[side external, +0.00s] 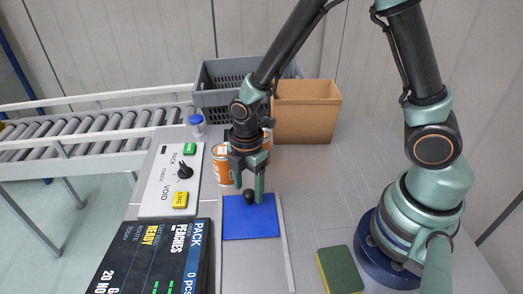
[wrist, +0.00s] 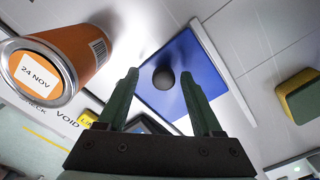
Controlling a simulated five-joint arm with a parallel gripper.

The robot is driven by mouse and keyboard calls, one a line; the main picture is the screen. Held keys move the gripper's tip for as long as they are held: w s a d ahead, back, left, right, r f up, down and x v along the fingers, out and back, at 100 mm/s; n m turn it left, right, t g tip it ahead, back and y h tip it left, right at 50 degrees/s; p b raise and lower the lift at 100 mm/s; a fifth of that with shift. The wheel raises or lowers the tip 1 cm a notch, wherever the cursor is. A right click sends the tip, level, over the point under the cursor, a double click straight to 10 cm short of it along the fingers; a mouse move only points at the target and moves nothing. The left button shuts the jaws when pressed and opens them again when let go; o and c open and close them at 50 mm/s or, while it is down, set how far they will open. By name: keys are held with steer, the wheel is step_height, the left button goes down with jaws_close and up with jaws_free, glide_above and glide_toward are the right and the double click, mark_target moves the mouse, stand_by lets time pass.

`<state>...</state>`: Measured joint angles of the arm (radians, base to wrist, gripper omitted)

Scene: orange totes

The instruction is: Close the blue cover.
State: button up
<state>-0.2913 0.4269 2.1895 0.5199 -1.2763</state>
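The blue cover (side external: 251,223) is a flat blue panel in the grey work surface, and it also shows in the wrist view (wrist: 185,57). A round black knob (side external: 248,197) stands near its far edge; in the wrist view the knob (wrist: 163,78) appears between my fingertips. My gripper (side external: 249,190) points down over that far edge. Its two green fingers are apart, one on each side of the knob, with gaps visible in the wrist view (wrist: 159,76). I cannot tell how far the tips are above the panel.
A white strip (side external: 286,245) runs along the cover's right side. A switch panel (side external: 160,195) and a black display (side external: 150,260) lie left. Orange cans (side external: 222,168) stand close behind my gripper. A sponge (side external: 340,270) lies front right. A cardboard box (side external: 306,115) and grey crate are behind.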

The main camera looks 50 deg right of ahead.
steer(key=shift+r, duration=0.1)
step_height(320, 180, up, 12)
stand_by(0.6)
